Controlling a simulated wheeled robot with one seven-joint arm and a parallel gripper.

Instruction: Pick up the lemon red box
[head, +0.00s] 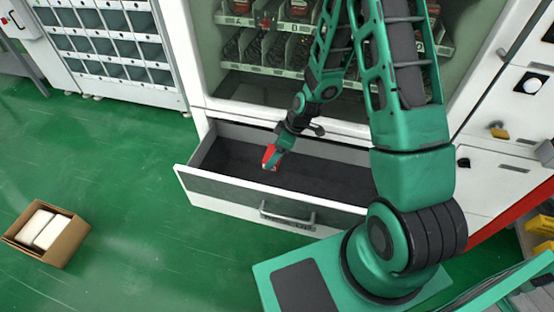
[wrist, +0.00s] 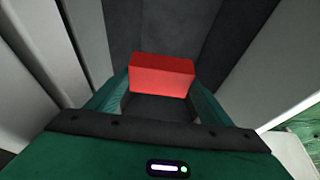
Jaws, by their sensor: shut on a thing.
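The red box (head: 269,158) is at the end of my arm, over the open drawer (head: 330,181) of the vending machine. In the wrist view the red box (wrist: 162,76) sits between the two green fingers of my gripper (wrist: 160,98), which is shut on it. Dark drawer surfaces show behind the box. In the head view my gripper (head: 273,156) points down into the left part of the drawer. I cannot tell whether the box touches the drawer floor. Any print on the box is too small to read.
The vending machine's shelves (head: 270,50) hold several items behind the arm. The drawer front with its handle (head: 287,217) juts out over the floor. An open cardboard box (head: 72,238) with white packages stands at the left. The green floor between is clear.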

